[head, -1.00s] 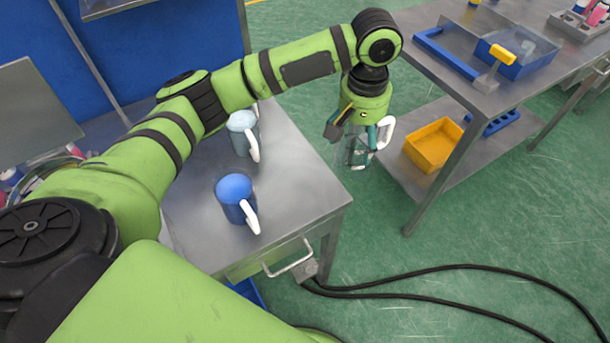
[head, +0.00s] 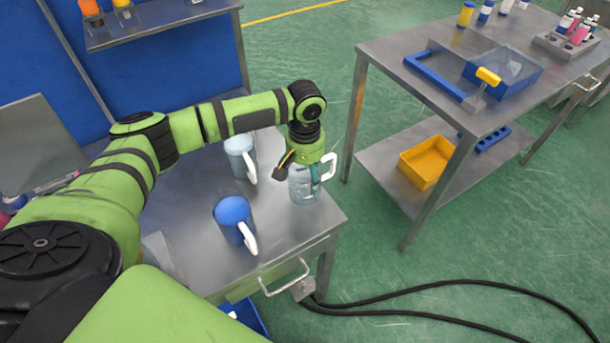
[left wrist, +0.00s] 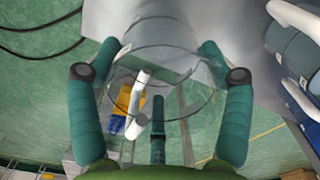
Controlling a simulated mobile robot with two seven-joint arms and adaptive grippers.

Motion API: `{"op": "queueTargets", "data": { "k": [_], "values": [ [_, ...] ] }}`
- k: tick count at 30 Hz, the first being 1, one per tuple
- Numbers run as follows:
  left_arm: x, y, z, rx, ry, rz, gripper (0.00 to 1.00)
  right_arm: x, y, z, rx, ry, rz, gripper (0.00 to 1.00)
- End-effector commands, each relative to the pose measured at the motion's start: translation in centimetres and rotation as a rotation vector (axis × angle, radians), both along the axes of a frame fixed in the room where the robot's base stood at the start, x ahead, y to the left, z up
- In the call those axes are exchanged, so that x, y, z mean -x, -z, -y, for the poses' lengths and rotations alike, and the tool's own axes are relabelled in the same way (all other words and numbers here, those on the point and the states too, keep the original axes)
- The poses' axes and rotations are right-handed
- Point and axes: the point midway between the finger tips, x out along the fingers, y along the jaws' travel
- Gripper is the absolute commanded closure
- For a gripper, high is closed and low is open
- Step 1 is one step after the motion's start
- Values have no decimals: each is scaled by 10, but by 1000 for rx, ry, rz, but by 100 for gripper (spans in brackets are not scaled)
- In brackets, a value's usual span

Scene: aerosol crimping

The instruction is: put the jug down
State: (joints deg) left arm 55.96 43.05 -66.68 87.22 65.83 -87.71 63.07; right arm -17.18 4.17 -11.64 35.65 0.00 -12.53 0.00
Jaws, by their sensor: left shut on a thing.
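The clear jug (head: 304,188) with a white handle is in my left gripper (head: 306,163), over the right part of the steel table (head: 285,205). It looks upright in the head view; I cannot tell whether its base touches the tabletop. In the left wrist view the teal fingers of the left gripper (left wrist: 160,85) stand on both sides of the jug's round clear wall (left wrist: 165,52). Two other jugs stand on the same table: a blue one (head: 231,210) in front and a pale blue one (head: 239,150) behind. My right gripper is not in view.
A second steel table (head: 400,50) stands to the right with a blue frame (head: 434,75), a blue bin (head: 500,85) and bottles. A yellow bin (head: 424,163) is on its lower shelf. A floor gap separates the tables. Black cables (head: 430,290) lie on the floor.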

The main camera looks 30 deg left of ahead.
Motion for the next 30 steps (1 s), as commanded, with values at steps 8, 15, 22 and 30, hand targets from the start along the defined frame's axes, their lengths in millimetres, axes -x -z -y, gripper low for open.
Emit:
{"op": "queueTargets", "data": {
  "k": [8,15,22,30],
  "values": [
    [0,24,0,0,1,1,80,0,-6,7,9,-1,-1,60],
    [0,25,1,0,1,0,80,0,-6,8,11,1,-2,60],
    [0,27,1,0,0,0,0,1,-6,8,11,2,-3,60],
    [0,26,1,0,0,1,0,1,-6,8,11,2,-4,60]
  ]
}}
